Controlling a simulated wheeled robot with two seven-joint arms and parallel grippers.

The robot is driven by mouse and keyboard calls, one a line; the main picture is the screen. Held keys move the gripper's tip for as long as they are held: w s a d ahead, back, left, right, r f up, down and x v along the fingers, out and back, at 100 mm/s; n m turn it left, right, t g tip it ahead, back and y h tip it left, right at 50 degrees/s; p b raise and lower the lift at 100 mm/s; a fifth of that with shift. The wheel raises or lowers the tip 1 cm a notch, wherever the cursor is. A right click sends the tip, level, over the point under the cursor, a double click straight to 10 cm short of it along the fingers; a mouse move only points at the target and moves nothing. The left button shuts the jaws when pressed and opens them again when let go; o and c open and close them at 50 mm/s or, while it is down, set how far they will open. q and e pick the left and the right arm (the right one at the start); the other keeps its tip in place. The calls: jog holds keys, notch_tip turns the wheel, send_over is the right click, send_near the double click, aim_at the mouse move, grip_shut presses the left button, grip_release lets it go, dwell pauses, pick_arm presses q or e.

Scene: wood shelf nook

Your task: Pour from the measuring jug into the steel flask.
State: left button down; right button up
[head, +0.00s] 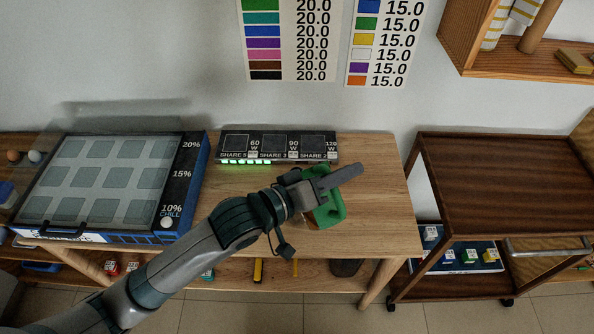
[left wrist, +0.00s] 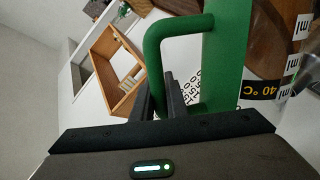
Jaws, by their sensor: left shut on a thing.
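The measuring jug has a green handle and a green side wall. In the head view it (head: 329,213) is at the right part of the wooden table, mostly behind my left gripper (head: 345,177). My left gripper is shut on the jug's green handle. In the left wrist view the jug (left wrist: 228,62) fills the upper right, with brown behind its clear wall, "ml" marks and a black "40 °C" band. I cannot tell how far it is tilted. I cannot make out the steel flask in either view. My right gripper is not in view.
A black panel with lit share scales (head: 278,146) stands at the table's back. A chill case with a clear lid (head: 190,190) is at the left. A dark wooden cart (head: 490,180) stands right of the table (head: 375,165). A wall shelf (head: 480,65) hangs upper right.

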pick_arm(q)
jog(key=shift+w+a+r+n, duration=0.25)
jog(key=shift+w+r+n, duration=0.25)
jog(key=shift+r, duration=0.1)
jog(key=shift+w+a+r+n, duration=0.25)
jog(key=shift+w+r+n, duration=0.2)
jog(key=shift+r, duration=0.15)
dwell(0.7)
jog(key=shift+w+a+r+n+g+p, duration=0.25)
jog(key=shift+w+r+n+p, duration=0.15)
jog(key=shift+p, duration=0.5)
jog(key=shift+w+a+r+n+g+p, duration=0.2)
jog(key=shift+w+p, duration=0.3)
jog(key=shift+p, duration=0.35)
dwell(0.7)
